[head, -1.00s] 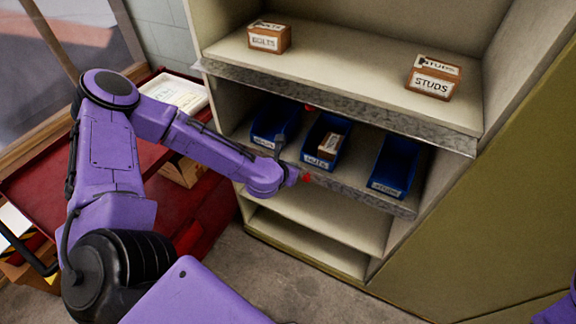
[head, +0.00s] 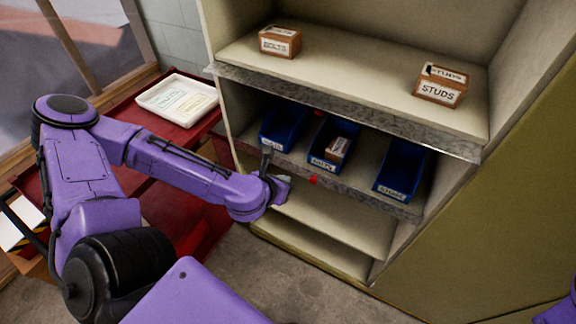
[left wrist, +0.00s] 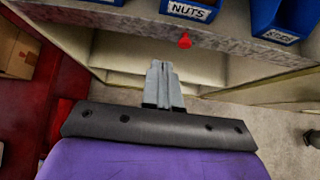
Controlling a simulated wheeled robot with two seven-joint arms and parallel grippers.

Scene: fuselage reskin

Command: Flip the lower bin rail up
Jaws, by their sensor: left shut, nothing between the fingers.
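The lower bin rail (head: 352,192) is a grey mottled strip along the front edge of the lower shelf, below the blue bins. A red tab (head: 313,180) sits on its lower edge; the tab also shows in the left wrist view (left wrist: 185,41). The bin labels show above the rail. My left gripper (head: 284,182) is in front of the shelf unit, left of the red tab and apart from it. In the left wrist view its fingers (left wrist: 163,70) are together and empty, pointing below the rail. My right gripper is out of the picture.
Blue bins (head: 401,168) stand on the lower shelf. The upper shelf has a similar front rail (head: 340,112) and boxes of bolts (head: 280,42) and studs (head: 441,86). A red cart (head: 150,192) with a white tray (head: 178,99) stands at left. The bottom shelves look empty.

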